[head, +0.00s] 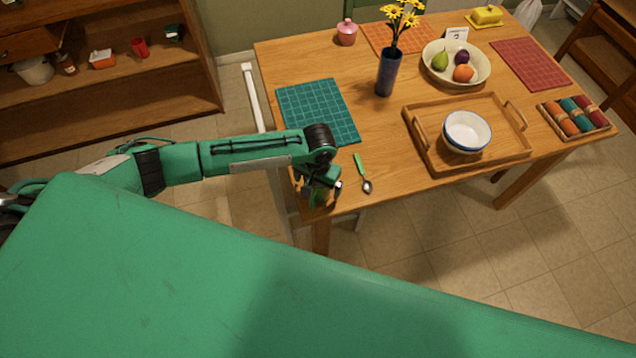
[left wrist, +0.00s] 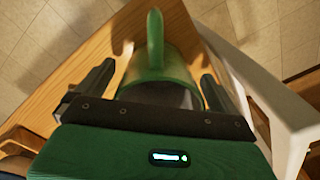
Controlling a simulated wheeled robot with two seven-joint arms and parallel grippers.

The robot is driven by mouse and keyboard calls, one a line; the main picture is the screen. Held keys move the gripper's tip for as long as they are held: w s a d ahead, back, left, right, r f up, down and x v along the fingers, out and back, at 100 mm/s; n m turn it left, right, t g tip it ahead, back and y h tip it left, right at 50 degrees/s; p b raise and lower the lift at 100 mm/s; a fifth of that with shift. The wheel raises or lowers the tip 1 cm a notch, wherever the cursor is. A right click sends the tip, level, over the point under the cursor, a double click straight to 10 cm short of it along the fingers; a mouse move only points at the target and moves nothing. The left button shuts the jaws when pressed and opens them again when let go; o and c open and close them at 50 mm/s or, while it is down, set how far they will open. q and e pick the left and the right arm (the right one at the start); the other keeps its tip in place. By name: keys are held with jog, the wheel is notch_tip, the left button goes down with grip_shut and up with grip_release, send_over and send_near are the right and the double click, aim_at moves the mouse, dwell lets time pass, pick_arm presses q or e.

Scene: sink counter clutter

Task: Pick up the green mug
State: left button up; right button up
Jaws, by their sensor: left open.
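The green mug (left wrist: 172,66) is in the left wrist view, at the table's near left corner. Its handle (left wrist: 155,36) points to the top of that picture. My left gripper (left wrist: 158,78) is open, with one finger on each side of the mug and visible gaps between. In the head view my left gripper (head: 325,192) is over the table corner and hides most of the mug. My right gripper is not in view.
A green-handled spoon (head: 363,174) lies just right of the gripper. A teal placemat (head: 318,110) lies behind it. A wooden tray (head: 425,150) with stacked bowls (head: 467,131) and a vase (head: 388,75) stand farther off. A white chair (left wrist: 285,120) is beside the table edge.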

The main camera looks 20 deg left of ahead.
pick_arm(q)
jog(key=shift+f, duration=0.2)
jog(key=c, duration=1.3)
jog(key=shift+o, duration=0.2)
jog(key=shift+r, duration=0.1)
